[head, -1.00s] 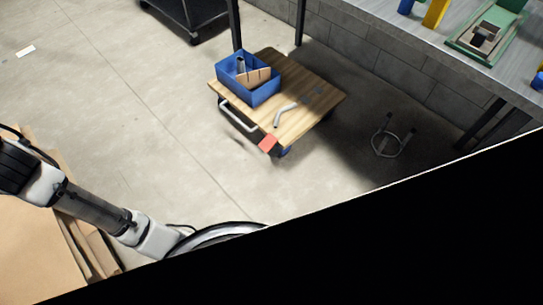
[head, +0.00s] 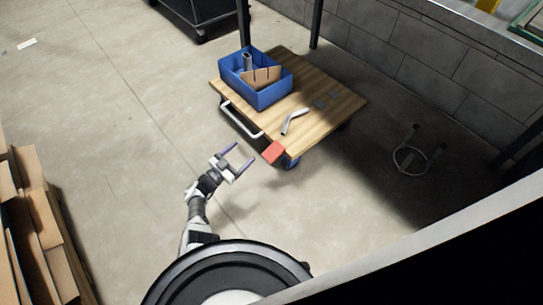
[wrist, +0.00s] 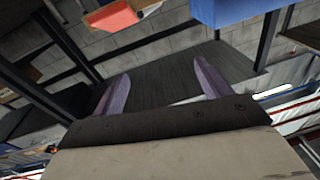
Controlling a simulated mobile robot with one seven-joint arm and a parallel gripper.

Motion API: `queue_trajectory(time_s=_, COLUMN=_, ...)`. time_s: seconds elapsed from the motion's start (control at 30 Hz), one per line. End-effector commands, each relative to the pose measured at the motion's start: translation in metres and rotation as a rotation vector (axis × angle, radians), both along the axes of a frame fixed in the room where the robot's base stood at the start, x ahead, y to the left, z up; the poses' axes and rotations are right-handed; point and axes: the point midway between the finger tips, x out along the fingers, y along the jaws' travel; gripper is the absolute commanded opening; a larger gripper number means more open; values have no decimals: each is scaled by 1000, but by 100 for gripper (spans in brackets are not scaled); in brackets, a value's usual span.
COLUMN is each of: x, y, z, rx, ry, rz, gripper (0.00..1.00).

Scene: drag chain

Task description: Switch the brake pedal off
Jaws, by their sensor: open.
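The red brake pedal (head: 273,152) sticks out at the near corner of a wooden platform cart (head: 300,122), above a blue caster, in the head view. In the wrist view a red pedal-like plate (wrist: 113,20) shows at the top, left of centre. My gripper (head: 243,160) is open and empty, with its two purple fingers apart. In the head view it appears just left of the pedal, with a gap between them. Its fingers also show in the wrist view (wrist: 160,88). Whether the pedal is pressed or raised cannot be told.
A blue bin (head: 262,97) with cardboard and metal parts sits on the cart. A bent metal tube (head: 293,120) lies beside it. A white handle (head: 238,120) runs along the cart's near left side. Cardboard boxes (head: 35,235) stand at left. Open floor surrounds the cart's near side.

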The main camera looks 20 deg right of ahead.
Motion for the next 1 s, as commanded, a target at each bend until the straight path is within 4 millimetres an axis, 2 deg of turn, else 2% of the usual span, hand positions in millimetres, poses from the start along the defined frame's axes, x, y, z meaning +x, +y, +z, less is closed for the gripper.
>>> queue_trajectory(time_s=0.03, x=-15, y=0, z=-26, rx=21, ry=46, rz=-36, gripper=76)
queue_trajectory(time_s=0.07, x=-23, y=0, z=-36, rx=30, ry=70, rz=-54, gripper=76)
queue_trajectory(time_s=0.1, x=-31, y=0, z=-46, rx=38, ry=92, rz=-72, gripper=76)
queue_trajectory(time_s=0.2, x=-42, y=-1, z=-59, rx=52, ry=125, rz=-99, gripper=76)
queue_trajectory(time_s=0.37, x=-39, y=-18, z=-61, rx=53, ry=129, rz=-106, gripper=76)
queue_trajectory(time_s=0.8, x=-7, y=-102, z=-62, rx=53, ry=126, rz=-103, gripper=76)
queue_trajectory(time_s=1.0, x=1, y=-123, z=-60, rx=52, ry=126, rz=-101, gripper=76)
